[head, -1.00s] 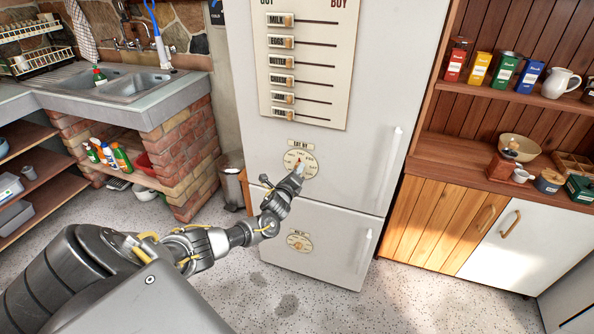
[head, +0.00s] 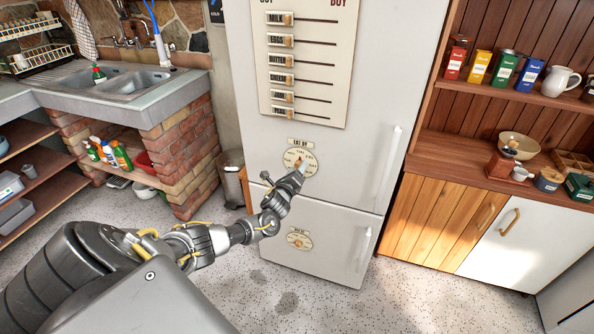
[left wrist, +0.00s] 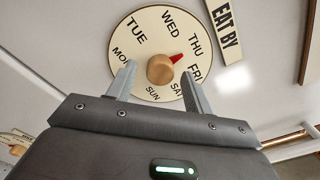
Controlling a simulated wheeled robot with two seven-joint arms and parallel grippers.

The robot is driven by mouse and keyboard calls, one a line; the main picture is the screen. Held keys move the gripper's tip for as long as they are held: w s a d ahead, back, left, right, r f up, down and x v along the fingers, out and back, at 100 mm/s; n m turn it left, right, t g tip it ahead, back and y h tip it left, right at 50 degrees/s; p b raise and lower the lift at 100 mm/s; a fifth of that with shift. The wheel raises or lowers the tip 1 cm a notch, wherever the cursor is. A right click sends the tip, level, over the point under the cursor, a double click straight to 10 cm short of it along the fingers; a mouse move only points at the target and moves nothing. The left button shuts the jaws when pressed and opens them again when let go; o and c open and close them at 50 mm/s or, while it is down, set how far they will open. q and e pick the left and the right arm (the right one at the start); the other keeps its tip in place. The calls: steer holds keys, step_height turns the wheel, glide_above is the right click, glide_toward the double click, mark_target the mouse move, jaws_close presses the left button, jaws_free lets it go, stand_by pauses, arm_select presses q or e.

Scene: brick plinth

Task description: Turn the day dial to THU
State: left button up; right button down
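The day dial (head: 311,152) is a round cream disc on the white fridge door, under an EAT BY label (head: 300,142). In the left wrist view the dial (left wrist: 140,15) shows its day names around a tan wooden knob (left wrist: 160,71). The knob's red pointer (left wrist: 174,58) points up and right toward THU, with FRI just below that. My left gripper (head: 299,171) is at the dial. In the left wrist view its fingers (left wrist: 158,85) stand open on either side of the knob, with visible gaps. My right gripper is not in view.
A second, smaller dial (head: 299,239) is on the lower fridge door. A board (head: 315,55) with several labelled sliders is above the day dial. A vertical handle (head: 391,150) stands to its right. A brick-sided sink counter (head: 185,155) is at the left.

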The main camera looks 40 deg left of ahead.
arm_select(q)
steer(key=v, duration=1.1)
steer(key=shift+w, duration=0.1)
stand_by(0.5)
steer(key=s+a+f+n+g+h, duration=0.1)
steer(key=s+f+n+g, duration=0.25)
steer(key=f+n, duration=0.85)
steer(key=s+d+f+n+g+h, duration=0.1)
steer(key=s+f+n+g, duration=0.1)
steer(key=s+f, duration=0.6)
steer(key=s+d+f+n+g, duration=0.1)
steer(key=s+d+f+g, duration=0.2)
steer(key=f, duration=0.8)
steer(key=s+d+f+n+g+h, duration=0.1)
steer(key=s+d+f+n+g, duration=0.15)
steer(key=s+f, duration=0.45)
steer(key=s+d+f+n+g+h, duration=0.1)
steer(key=s+d+f, duration=0.25)
steer(key=s, duration=0.55)
steer(key=s+d+f+n+g+h, duration=0.1)
steer(key=s+d+f+g, duration=0.1)
steer(key=s+d, duration=0.4)
steer(key=s+d+f+n+g, duration=0.1)
steer(key=s+d, duration=0.5)
steer(key=s, duration=0.8)
step_height(320, 180, down, 3)
steer(key=shift+s+r+g+h, duration=0.1)
steer(key=shift+s+g+h, duration=0.3)
steer(key=shift+g, duration=0.1)
